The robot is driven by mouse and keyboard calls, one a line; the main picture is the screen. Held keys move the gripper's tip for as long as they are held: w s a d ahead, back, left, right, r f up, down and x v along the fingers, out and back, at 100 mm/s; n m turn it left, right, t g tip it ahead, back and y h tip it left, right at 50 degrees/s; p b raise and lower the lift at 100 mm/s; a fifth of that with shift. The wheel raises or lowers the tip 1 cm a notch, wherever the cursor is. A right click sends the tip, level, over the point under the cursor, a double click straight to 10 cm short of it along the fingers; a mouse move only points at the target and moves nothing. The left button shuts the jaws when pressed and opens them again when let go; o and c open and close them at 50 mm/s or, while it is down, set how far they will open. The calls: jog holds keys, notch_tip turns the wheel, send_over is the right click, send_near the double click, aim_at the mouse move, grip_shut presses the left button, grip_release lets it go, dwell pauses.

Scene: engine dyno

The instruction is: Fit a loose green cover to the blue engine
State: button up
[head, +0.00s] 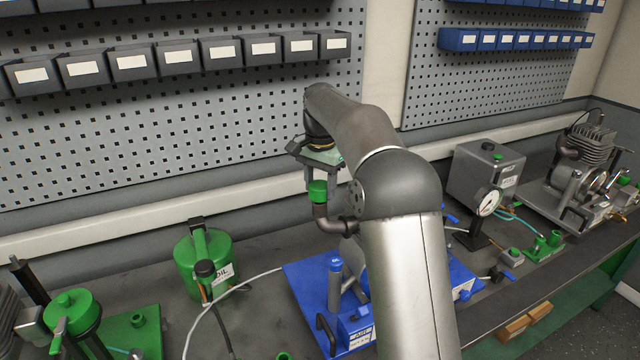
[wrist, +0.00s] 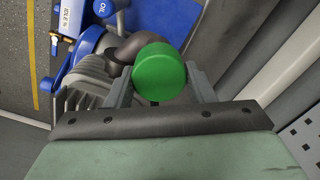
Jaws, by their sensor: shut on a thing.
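A green round cover (head: 318,191) sits between the fingers of my gripper (head: 316,180), which is shut on it. In the wrist view the green cover (wrist: 160,71) fills the gap between the two grey fingers. The blue engine (head: 318,290) stands on the bench, partly hidden behind my arm. Its dark elbow pipe (head: 333,223) rises at the upper left, with its mouth directly under the cover. The pipe (wrist: 126,47) also shows beside the cover in the wrist view. The cover appears to meet the pipe mouth, but I cannot tell whether it is seated.
A green oil can (head: 205,262) stands left of the blue engine. Green equipment (head: 130,330) is at the far left. A gauge (head: 487,203), a grey tank (head: 480,175) and a grey engine (head: 590,165) stand to the right. A pegboard wall with bins rises behind.

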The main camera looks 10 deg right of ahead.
aim_at(320, 198)
jog(key=shift+f, duration=0.15)
dwell(0.4)
jog(key=shift+f+b, duration=0.3)
jog(key=shift+f, duration=0.2)
jog(key=shift+f, duration=0.15)
dwell(0.3)
jog(key=shift+f, duration=0.45)
jog(key=shift+f, duration=0.15)
dwell(0.3)
jog(key=shift+f+b, duration=0.5)
jog(key=shift+f, duration=0.05)
jog(key=o, duration=1.5)
